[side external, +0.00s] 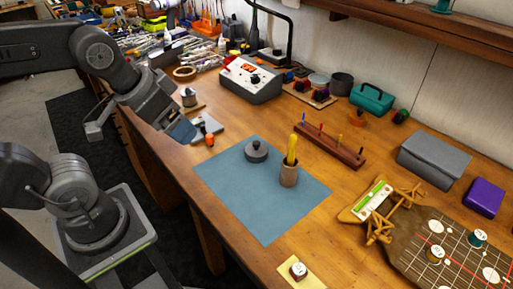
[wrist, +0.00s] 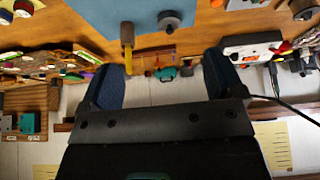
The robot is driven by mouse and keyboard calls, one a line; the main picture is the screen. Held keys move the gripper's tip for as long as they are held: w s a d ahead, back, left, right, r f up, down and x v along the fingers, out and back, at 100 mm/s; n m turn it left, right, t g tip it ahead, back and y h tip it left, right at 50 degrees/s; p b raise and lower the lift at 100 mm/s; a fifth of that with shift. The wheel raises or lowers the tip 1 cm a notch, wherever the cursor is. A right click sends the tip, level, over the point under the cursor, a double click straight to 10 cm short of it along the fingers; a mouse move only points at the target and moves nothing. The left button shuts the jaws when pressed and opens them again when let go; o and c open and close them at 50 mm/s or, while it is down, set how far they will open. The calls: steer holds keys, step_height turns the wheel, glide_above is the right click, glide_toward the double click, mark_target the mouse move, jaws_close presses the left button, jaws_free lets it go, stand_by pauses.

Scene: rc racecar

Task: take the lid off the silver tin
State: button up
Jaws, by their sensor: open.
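A low round grey tin (side external: 256,152) with a small knob on top, which looks like the silver tin with its lid on, stands on the blue mat (side external: 225,186). The seam between lid and body is too small to make out. It also shows at the top of the wrist view (wrist: 169,20). My gripper (side external: 181,131) is up and to the left of the tin in the side view, well apart from it. Its two blue fingers are spread in the wrist view (wrist: 162,78), with nothing between them.
A wooden rack (side external: 330,146) of small tools, a soldering station (side external: 251,80) and a grey box (side external: 434,159) lie behind. The mat's front is clear.

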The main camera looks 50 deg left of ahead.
steer(key=shift+o, duration=0.6)
steer(key=m+g+y, duration=0.2)
steer(key=m+g, duration=0.4)
steer(key=m, duration=1.2)
glide_above(257, 142)
steer(key=f, duration=1.2)
steer(key=shift+s+d, duration=0.15)
steer(key=shift+d, duration=0.1)
steer(key=shift+a+f, duration=0.15)
steer(key=shift+f, duration=1.25)
steer(key=shift+a+f, duration=0.15)
steer(key=shift+f, duration=1.2)
